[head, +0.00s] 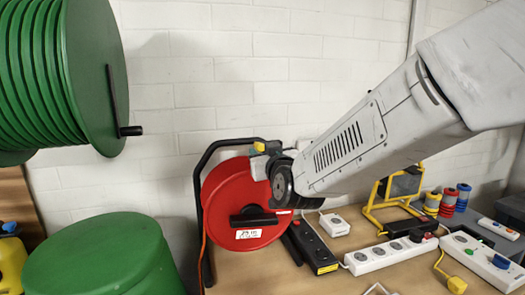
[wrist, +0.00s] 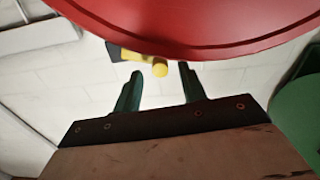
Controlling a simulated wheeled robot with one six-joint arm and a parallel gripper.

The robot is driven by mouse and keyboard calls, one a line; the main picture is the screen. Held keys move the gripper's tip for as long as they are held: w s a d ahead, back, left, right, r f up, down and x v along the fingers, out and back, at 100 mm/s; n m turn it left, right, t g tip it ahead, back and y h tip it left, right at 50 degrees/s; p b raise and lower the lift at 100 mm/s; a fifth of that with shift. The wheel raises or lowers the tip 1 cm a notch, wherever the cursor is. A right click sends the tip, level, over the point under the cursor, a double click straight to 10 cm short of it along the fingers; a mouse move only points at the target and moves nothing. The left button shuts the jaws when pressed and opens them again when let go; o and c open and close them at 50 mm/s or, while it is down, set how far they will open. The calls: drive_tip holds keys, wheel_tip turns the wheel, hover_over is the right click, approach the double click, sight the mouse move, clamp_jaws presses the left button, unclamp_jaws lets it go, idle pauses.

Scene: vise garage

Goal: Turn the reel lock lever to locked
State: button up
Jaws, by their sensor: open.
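The cable reel is a red disc (head: 240,200) in a black tube frame on the workbench. It also fills the top of the wrist view (wrist: 200,25). A small yellow lever (head: 259,147) sits at the top right of the reel. In the wrist view, the yellow lever end (wrist: 160,69) shows just below the red rim, beside a dark bracket. My gripper (wrist: 161,69) is open, with one finger on each side of the lever end in the picture. I see no contact, and depth between them is unclear. In the head view my wrist partly hides the fingers and the reel's right side.
Black (head: 314,246) and white (head: 390,255) power strips lie on the bench right of the reel. A yellow-framed work lamp (head: 376,207) stands behind them. Large green drums, one above (head: 95,70) and one below (head: 105,255), are at the left. A white block wall stands behind.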

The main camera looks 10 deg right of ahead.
drive_tip(key=shift+w+a, duration=0.25)
drive_tip(key=shift+w, duration=0.95)
clamp_jaws()
